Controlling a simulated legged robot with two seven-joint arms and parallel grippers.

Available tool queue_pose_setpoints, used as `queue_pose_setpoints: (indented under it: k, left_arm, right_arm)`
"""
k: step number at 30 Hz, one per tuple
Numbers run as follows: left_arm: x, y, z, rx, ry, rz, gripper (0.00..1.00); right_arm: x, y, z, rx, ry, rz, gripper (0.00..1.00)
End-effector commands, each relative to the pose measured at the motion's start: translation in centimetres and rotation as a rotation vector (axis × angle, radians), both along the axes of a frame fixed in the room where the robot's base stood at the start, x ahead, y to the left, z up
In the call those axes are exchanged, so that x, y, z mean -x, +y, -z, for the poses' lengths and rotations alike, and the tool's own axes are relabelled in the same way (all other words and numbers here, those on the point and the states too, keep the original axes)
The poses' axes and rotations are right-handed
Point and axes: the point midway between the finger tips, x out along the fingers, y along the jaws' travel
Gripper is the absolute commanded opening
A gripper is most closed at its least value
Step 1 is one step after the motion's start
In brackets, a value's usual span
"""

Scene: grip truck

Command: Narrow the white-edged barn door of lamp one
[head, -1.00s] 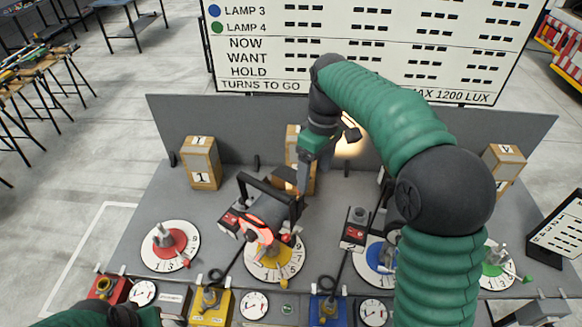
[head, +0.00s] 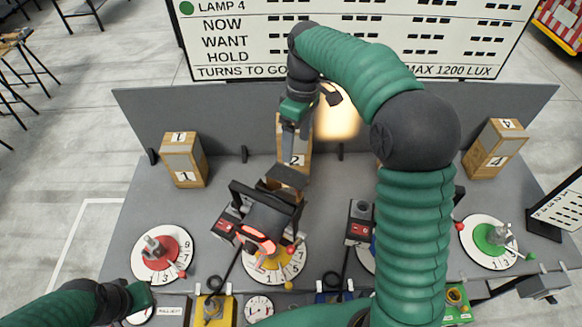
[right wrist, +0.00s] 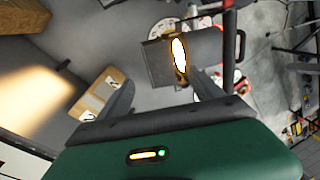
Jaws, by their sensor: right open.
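A black lamp (head: 268,218) with a lit orange-red part stands over the yellow dial (head: 268,266) in the head view. Its dark flap (head: 286,177) is on the far side, toward my right gripper. I cannot make out a white edge or a lamp number. My right gripper (head: 295,146) is open and empty, above and behind the flap. In the right wrist view, the lamp's dark flap (right wrist: 160,62) and glowing oval (right wrist: 180,55) show beyond and between the spread fingers. My left arm ends at the lower left (head: 138,297); its fingers cannot be made out.
Wooden boxes marked 1 (head: 184,160), 2 (head: 296,160) and 4 (head: 495,150) stand along the grey back panel (head: 225,115). A red dial (head: 162,254) and a green dial (head: 490,242) flank the yellow one. My right arm hides most of the blue dial.

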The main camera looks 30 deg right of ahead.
Motion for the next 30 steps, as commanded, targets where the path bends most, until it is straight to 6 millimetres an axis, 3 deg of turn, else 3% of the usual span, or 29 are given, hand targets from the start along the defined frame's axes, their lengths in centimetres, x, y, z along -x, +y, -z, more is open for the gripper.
queue_pose_setpoints:
  k: [6, 12, 23, 30]
  left_arm:
    - [0.0, 0.0, -1.5, 0.0, 0.0, 0.0, 0.0]
    - [0.0, 0.0, -2.3, 0.0, -0.001, 0.0, 0.0]
    - [0.0, 0.0, -2.3, 0.0, 0.0, 0.0, 0.0]
    - [0.0, 0.0, -2.3, 0.0, 0.0, 0.0, 0.0]
  right_arm:
    - [0.3, 0.9, 5.6, -0.001, 0.009, -0.001, 0.75]
    - [0.7, 1.5, 9.3, 0.0, 0.006, -0.001, 0.75]
    - [0.7, 1.5, 10.5, 0.001, 0.001, 0.0, 0.75]
    - [0.6, 1.5, 10.5, 0.0, 0.002, 0.0, 0.45]
